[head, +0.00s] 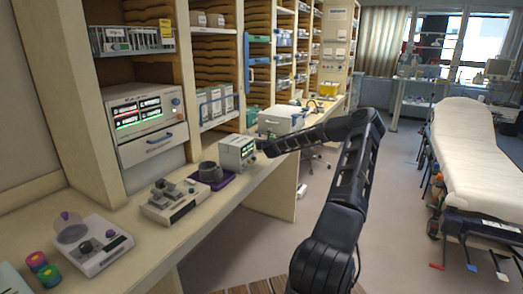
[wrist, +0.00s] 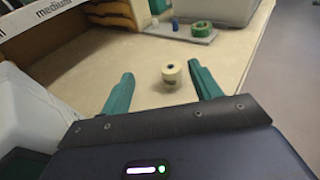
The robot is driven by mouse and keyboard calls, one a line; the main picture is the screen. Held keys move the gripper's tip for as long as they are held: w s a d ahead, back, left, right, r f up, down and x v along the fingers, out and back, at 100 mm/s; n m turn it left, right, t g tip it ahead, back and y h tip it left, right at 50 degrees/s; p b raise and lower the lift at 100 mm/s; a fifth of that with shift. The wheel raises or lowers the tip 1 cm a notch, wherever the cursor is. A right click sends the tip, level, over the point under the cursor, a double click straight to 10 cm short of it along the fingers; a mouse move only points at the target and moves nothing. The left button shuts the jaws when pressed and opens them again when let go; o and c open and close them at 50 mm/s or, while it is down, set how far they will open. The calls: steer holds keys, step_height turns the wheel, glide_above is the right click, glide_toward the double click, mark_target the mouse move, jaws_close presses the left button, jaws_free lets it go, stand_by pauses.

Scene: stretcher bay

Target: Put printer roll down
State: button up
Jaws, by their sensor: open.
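My gripper (wrist: 162,70) is open, with one teal finger on either side of the roll in the picture. A clear gap shows between the roll and each finger, so they do not touch. Whether the roll is level with the fingertips or a little beyond them I cannot tell. In the head view, my arm reaches over the counter, and I cannot make out the fingers or the roll.
A green ring-shaped roll (wrist: 202,28) sits on a grey-blue tray (wrist: 181,33) farther along the counter. The counter (wrist: 238,62) is bare around the printer roll. A white box-shaped device (head: 281,120) stands near my arm. A stretcher (head: 470,150) is at the right, across open floor.

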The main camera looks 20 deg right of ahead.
steer(key=f+g, duration=0.1)
steer(key=d+f+g, duration=0.1)
steer(key=f, duration=0.1)
steer(key=shift+d+m, duration=0.15)
steer(key=shift+m, duration=0.25)
steer(key=x, duration=0.5)
steer(key=shift+w+f, duration=0.15)
steer(key=shift+w, duration=0.05)
steer(key=x, duration=0.2)
steer(key=f+x, duration=0.1)
steer(key=x, duration=0.1)
steer(key=shift+w+f, duration=0.2)
steer(key=shift+w, duration=0.25)
steer(key=c, duration=1.2)
steer(key=shift+o, duration=0.2)
steer(key=shift+r, duration=0.1)
